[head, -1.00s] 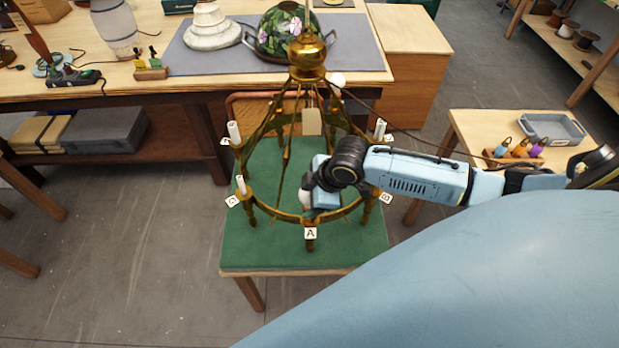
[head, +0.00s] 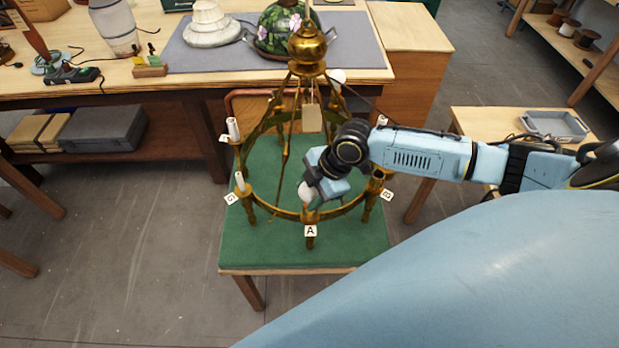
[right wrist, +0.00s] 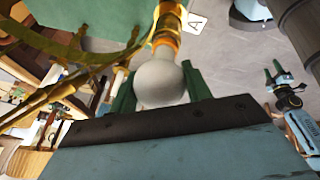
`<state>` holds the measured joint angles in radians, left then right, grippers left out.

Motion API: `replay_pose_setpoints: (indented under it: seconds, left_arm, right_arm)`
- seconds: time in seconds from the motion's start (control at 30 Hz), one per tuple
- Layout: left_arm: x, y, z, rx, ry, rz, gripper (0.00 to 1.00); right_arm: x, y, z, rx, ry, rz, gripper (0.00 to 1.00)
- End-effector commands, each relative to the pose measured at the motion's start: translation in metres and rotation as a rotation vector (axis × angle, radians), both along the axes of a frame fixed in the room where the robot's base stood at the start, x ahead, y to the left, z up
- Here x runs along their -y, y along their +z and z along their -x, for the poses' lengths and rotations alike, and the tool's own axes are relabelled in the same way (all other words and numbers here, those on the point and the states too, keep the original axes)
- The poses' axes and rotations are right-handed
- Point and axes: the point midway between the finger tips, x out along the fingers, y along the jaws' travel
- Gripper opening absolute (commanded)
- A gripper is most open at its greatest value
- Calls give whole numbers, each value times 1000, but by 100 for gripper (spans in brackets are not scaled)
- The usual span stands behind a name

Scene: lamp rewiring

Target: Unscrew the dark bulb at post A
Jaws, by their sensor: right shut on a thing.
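The pale round bulb (head: 305,191) shows just above post A. My right gripper (head: 312,188) comes in from the right, tilted. In the right wrist view its green fingers lie on both sides of the bulb (right wrist: 160,80), shut on it. The bulb's neck meets the brass socket (right wrist: 168,35), and I cannot tell how far it is threaded in. My left gripper (right wrist: 272,70) shows small in the right wrist view, its fingers apart and empty.
White candle sleeves stand at the left posts, one by the tag G (head: 231,198). A paper tag (head: 312,118) hangs inside the frame. Behind is a workbench with a grey mat (head: 360,45) and lampshades. A side table at right holds a grey tray (head: 555,126).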

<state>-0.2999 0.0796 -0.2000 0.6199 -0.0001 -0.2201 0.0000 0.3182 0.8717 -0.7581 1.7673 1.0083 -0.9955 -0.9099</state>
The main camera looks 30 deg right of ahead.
Motion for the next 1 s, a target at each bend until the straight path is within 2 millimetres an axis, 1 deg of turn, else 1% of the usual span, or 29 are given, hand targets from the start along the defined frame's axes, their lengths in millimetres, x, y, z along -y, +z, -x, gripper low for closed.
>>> replay_pose_setpoints:
  seconds: [0.03, 0.1, 0.2, 0.3, 0.6, 0.7, 0.77, 1.0]
  left_arm:
    - [0, -7, 0, 0, 0, 0, 55]
    - [0, -13, 0, 0, 0, 0, 55]
    - [0, -20, 0, 0, 0, 0, 55]
    - [0, -22, 0, 0, 0, 0, 55]
    - [0, -21, 0, 0, 0, 0, 55]
    - [0, -26, 0, 0, 0, 0, 55]
    - [0, -32, 0, 0, 0, 0, 55]
    - [0, -57, 0, 0, 0, 0, 55]
  right_arm:
    - [2, -3, -2, 4, 50, 3, 28]
    - [1, -3, -1, 3, 127, 2, 28]
    - [0, -3, -1, 2, 220, 1, 28]
    - [0, -2, 0, 2, 273, 1, 28]
    - [0, 0, 1, 1, 287, 1, 28]
    - [0, -2, 0, 2, 324, 2, 28]
    - [1, -3, -1, 2, 382, 3, 28]
    - [0, -4, -1, 4, 698, 1, 28]
